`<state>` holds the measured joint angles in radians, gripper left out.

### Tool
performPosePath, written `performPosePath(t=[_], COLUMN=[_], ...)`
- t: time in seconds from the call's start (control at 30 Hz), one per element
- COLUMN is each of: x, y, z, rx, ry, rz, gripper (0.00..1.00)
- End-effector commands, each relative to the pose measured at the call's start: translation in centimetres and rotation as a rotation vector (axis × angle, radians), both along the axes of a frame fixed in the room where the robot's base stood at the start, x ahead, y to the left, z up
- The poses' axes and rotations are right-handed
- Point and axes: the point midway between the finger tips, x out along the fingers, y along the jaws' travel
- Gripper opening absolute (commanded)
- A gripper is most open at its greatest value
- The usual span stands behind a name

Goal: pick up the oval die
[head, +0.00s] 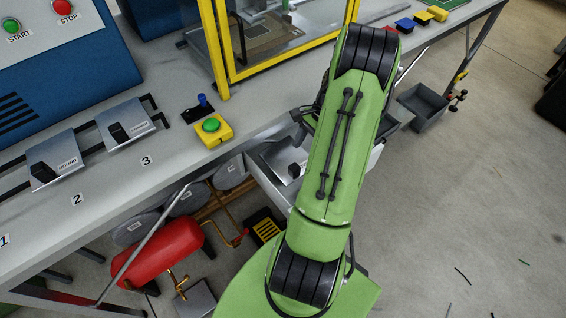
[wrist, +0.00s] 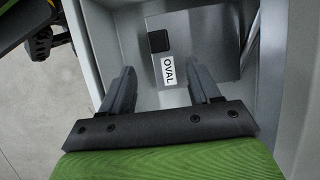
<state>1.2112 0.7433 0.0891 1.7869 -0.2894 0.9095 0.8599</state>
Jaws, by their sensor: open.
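The oval die (wrist: 205,45) is a grey metal plate with a black block (wrist: 158,41) and a white OVAL label (wrist: 168,70). It lies in an open pale drawer (wrist: 105,45). In the head view the die's black block (head: 294,170) shows inside the drawer (head: 270,178), left of my arm. My gripper (wrist: 162,84) is open and empty in the wrist view. Its two fingers are apart and point toward the die, with the label between them in the picture. I cannot tell how far above the die they are. In the head view my arm hides most of the gripper.
Two other dies (head: 55,160) (head: 125,123) sit on the bench (head: 110,190), marked 2 and 3. A yellow box with a green button (head: 213,128) stands near the bench edge. A red tank (head: 160,252) is below. A grey bin (head: 422,103) hangs right; open floor lies beyond.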

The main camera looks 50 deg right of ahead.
Motion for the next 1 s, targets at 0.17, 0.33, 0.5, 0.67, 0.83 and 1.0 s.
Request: performPosePath(t=[0.17,0.33,0.5,0.67,0.83,1.0], x=[0.2,0.6,0.7,0.7,0.7,0.7], y=[0.9,2.3,2.9,2.9,2.9,2.9], z=[-2.3,-5.3,-6.9,-6.8,-6.8,-6.8], rx=[0.0,0.002,-0.001,-0.002,-0.002,-0.002], ry=[0.0,0.001,0.001,-0.001,-0.001,-0.001], rz=[0.0,0.003,0.0,0.001,0.001,0.001], gripper=[0.62,0.62,0.62,0.62,0.4,0.14])
